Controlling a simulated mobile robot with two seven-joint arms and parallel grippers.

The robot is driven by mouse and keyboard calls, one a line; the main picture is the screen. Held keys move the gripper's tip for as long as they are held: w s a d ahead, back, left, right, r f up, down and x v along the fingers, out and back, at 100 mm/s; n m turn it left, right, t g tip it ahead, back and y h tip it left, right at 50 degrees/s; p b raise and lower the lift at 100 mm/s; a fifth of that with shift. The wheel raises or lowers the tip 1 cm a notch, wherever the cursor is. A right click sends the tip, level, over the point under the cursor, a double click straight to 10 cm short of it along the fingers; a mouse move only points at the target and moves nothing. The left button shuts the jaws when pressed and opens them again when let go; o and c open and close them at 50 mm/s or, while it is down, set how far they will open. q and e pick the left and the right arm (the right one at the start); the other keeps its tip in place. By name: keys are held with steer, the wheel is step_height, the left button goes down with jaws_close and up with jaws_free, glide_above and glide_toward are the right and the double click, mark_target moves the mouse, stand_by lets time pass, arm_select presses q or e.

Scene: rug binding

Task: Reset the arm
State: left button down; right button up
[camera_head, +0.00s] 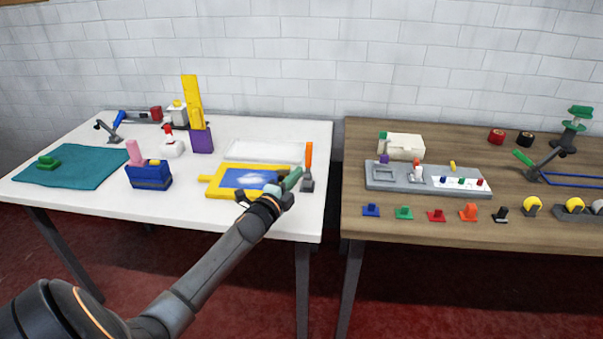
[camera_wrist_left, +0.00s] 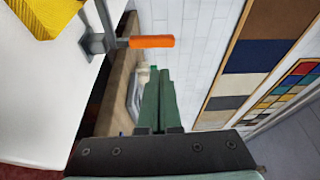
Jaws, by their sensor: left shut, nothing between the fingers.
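My left gripper (camera_head: 291,181) reaches over the front right part of the white table (camera_head: 85,200) in the head view. It is near the right edge of a yellow-framed screen (camera_head: 208,192) with a blue and white middle. Its green fingers (camera_wrist_left: 157,102) are together in the left wrist view, with nothing seen between them. An orange-handled tool (camera_head: 308,160) stands just right of the gripper; its orange handle (camera_wrist_left: 152,42) also shows in the left wrist view, apart from the fingers. My right gripper is not in view.
The white table also holds a teal cloth (camera_head: 75,168), a blue block holder (camera_head: 150,176) and a purple holder (camera_head: 202,141) with a yellow piece. A gap separates it from the wooden table (camera_head: 400,232), which bears a grey tray (camera_head: 375,176) and several small coloured parts.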

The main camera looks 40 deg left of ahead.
arm_select(q)
steer(key=s+d+f+n, duration=0.1)
steer(key=s+d+f, duration=0.1)
steer(key=f, duration=0.1)
steer(key=s+d+f+n+g+h, duration=0.1)
steer(key=s+d+f, duration=0.1)
steer(key=d+f, duration=0.1)
steer(key=s+d+f+n+g+p, duration=0.1)
steer(key=s+d+f, duration=0.1)
steer(key=d+f, duration=0.1)
steer(key=shift+s+d+f+h, duration=0.15)
steer(key=shift+f+h, duration=0.25)
steer(key=shift+f, duration=0.15)
steer(key=s+d+f+n+g+h+p, duration=0.1)
steer(key=s+d+f+n, duration=0.4)
steer(key=s+d, duration=0.5)
steer(key=s+d+f+n+g+h, duration=0.3)
steer(key=s+d+f+n+g, duration=0.2)
steer(key=s+d, duration=0.5)
steer(key=s+f, duration=0.2)
steer(key=s, duration=0.2)
steer(key=shift+s+d+g+p, duration=0.15)
steer(key=shift+d+g+p, duration=0.15)
steer(key=shift+p, duration=0.1)
steer(key=shift+a, duration=0.15)
